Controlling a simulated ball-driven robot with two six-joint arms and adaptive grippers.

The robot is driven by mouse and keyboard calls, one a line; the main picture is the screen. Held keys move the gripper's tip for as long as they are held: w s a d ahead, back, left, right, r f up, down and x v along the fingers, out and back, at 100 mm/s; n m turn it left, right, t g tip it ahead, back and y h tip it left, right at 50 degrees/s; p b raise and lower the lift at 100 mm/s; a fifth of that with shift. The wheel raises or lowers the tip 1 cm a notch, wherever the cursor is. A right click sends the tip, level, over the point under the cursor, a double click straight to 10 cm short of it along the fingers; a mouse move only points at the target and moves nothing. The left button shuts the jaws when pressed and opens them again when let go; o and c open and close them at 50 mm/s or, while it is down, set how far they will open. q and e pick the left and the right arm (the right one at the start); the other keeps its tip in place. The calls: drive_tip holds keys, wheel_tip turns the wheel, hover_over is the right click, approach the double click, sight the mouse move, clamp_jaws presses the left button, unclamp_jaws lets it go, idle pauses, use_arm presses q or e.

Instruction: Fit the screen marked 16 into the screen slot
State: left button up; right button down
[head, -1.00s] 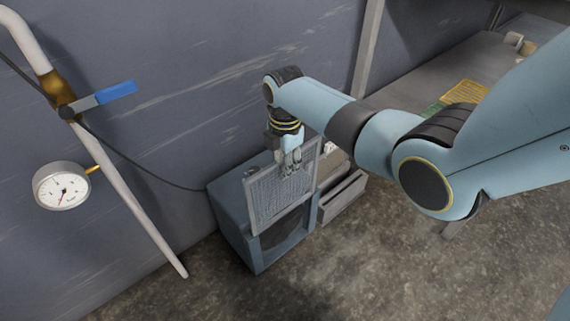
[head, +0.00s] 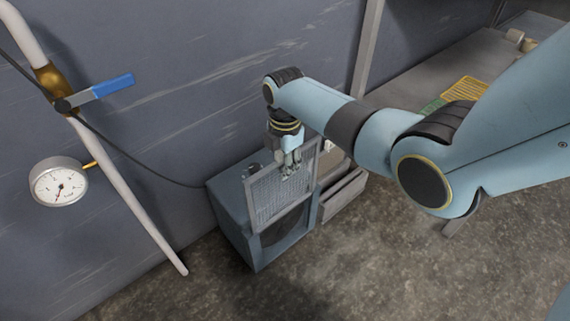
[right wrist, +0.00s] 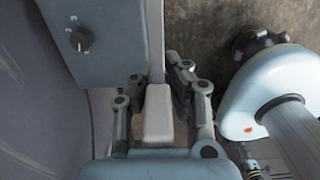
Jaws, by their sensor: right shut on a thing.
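My right gripper (head: 290,167) is shut on a grey mesh screen (head: 277,197) by its top edge. The screen stands upright against the front of a blue-grey box unit (head: 230,207), covering the upper part of its front opening. In the right wrist view, the gripper (right wrist: 160,85) holds the screen's light tab (right wrist: 158,115) between its fingers, and the unit (right wrist: 98,40) with a dial lies to the left. I cannot read a number on the screen. Whether its lower edge sits in the slot cannot be told. My left gripper is not in view.
A shelf with a yellow rack (head: 465,92) is at the back right. A pipe with a blue-handled valve (head: 112,86) and a gauge (head: 58,183) is at the left. The floor in front is clear.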

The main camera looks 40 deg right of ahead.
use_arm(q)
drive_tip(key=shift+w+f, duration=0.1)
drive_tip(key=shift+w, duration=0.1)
use_arm(e)
drive_tip(key=shift+f, duration=0.3)
use_arm(q)
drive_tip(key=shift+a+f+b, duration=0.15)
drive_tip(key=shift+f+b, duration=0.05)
drive_tip(key=shift+b, duration=0.25)
use_arm(e)
drive_tip(key=shift+f, duration=0.5)
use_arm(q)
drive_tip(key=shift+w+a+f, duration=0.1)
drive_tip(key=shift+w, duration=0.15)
use_arm(e)
drive_tip(key=shift+f, duration=0.3)
use_arm(q)
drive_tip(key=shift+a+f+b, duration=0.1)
drive_tip(key=shift+b, duration=0.3)
use_arm(e)
drive_tip(key=shift+f, duration=0.25)
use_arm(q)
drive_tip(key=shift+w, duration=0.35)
use_arm(e)
drive_tip(key=shift+f, duration=0.2)
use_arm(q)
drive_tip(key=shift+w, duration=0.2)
use_arm(e)
drive_tip(key=shift+f, duration=0.1)
